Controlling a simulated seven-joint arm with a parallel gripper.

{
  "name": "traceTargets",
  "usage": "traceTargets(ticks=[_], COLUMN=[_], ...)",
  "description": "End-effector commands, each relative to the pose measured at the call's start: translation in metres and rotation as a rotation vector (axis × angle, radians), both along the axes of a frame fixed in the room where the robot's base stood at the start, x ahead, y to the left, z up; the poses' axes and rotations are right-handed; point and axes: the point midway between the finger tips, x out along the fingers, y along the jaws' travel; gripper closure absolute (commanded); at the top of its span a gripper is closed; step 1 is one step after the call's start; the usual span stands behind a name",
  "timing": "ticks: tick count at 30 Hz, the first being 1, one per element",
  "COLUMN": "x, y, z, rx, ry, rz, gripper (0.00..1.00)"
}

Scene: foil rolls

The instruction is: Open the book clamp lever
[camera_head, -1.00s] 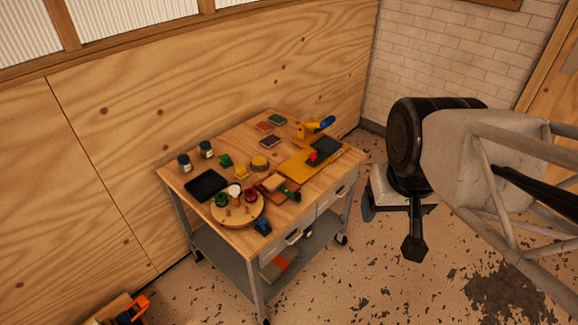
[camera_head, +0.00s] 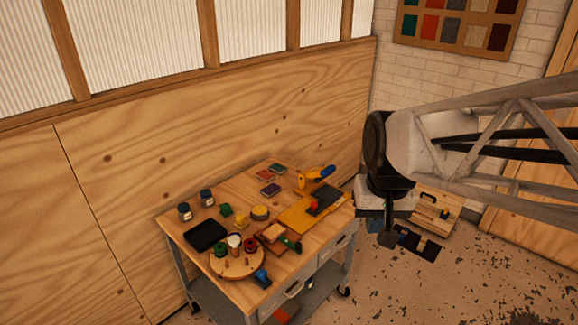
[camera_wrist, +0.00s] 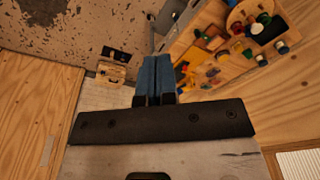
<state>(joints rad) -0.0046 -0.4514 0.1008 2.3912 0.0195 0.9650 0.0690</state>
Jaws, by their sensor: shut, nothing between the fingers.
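The worktop of a wheeled cart holds several small tools; I cannot tell for certain which is the book clamp. A brown block with a green handle (camera_head: 291,243) lies near the front. A yellow board with a dark plate and red knob (camera_head: 314,207) lies at the right. A yellow device with a blue handle (camera_head: 320,173) stands behind it. My gripper (camera_head: 388,240) is to the right of the cart, apart from these things. In the wrist view its blue fingers (camera_wrist: 155,72) are together and empty, with the cart's tools beyond at upper right.
The cart (camera_head: 183,237) also bears a black tray (camera_head: 205,235), dark jars (camera_head: 185,211) and a round wooden stand (camera_head: 237,265) with colored rolls. A plywood wall (camera_head: 100,180) stands close behind. A wooden box (camera_head: 437,212) is on the floor beyond my gripper.

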Motion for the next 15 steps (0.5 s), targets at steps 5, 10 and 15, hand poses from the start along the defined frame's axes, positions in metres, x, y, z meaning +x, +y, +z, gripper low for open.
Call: traceTargets(ticks=[5, 10, 15], x=[0.029, 0.056, 0.083], y=[0.003, 0.006, 0.009], z=[-0.003, -0.007, -0.012], rx=[0.009, 0.018, 0.026], ry=[0.032, 0.062, 0.089], rz=[-0.013, -0.030, -0.044], gripper=[1.00, 1.00, 1.00])
